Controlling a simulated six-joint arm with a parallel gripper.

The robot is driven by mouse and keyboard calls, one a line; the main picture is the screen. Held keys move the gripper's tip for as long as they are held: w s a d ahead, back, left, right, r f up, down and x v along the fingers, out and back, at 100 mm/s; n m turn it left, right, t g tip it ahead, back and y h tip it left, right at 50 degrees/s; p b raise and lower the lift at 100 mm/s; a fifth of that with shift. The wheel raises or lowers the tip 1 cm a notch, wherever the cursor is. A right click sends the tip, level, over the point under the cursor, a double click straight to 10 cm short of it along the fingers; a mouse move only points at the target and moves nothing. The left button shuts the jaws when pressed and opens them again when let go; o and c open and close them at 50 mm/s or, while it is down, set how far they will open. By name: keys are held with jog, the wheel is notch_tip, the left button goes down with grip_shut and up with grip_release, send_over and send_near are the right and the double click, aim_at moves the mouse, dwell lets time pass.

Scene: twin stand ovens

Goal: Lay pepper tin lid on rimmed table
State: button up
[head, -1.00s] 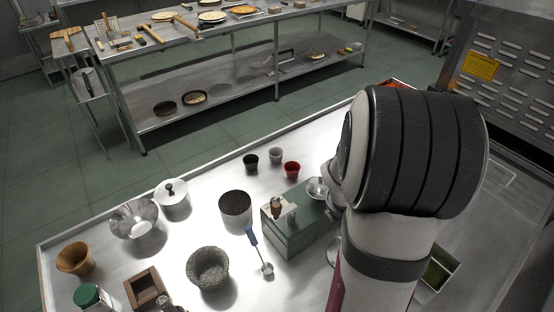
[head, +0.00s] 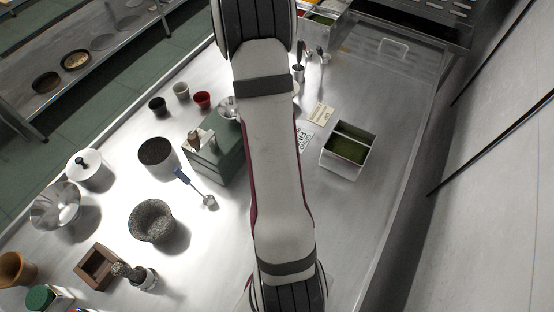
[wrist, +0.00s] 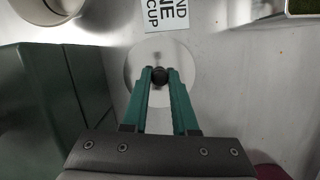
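The pepper tin lid (wrist: 186,88) is a pale round disc with a dark knob, seen in the wrist view. It appears to lie flat on the metal surface. My gripper (wrist: 160,74) has two green fingers, one on each side of the knob. They look closed against it, with no clear gap. In the head view my arm hides the lid and the gripper. The rimmed table (head: 335,215) is a shiny steel top with a raised edge, holding many vessels.
A dark green box (head: 222,160) stands close left of the lid; it also fills the left of the wrist view (wrist: 30,100). A printed card (wrist: 167,14) lies just beyond the lid. A divided bin with green contents (head: 346,150) stands to the right. Bare table lies in front of it.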

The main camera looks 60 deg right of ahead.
grip_shut()
